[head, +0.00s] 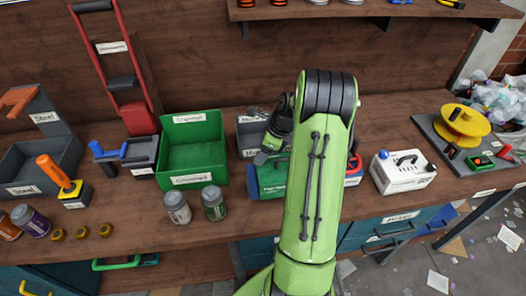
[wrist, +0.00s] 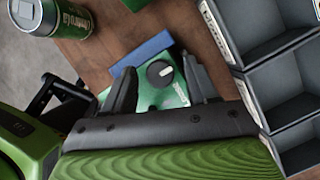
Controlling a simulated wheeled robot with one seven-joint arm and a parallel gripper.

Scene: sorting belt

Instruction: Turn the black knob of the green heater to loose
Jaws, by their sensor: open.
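The green heater (head: 268,182) stands on the bench in the head view, partly covered by my arm. In the wrist view its green top (wrist: 148,99) and a blue edge strip show. The round black knob (wrist: 160,74) has a white mark on its face. My gripper (wrist: 159,65) is open, with one dark finger on each side of the knob in the picture. I cannot tell whether either finger touches it. In the head view my gripper (head: 266,152) is low over the heater's upper left part, and the knob cannot be made out there.
A green bin (head: 193,146) stands left of the heater, with two cans in front of it. One can (wrist: 62,16) shows in the wrist view. A grey divided tray (wrist: 270,75) lies close on the right there. A white box (head: 402,172) is farther right on the bench.

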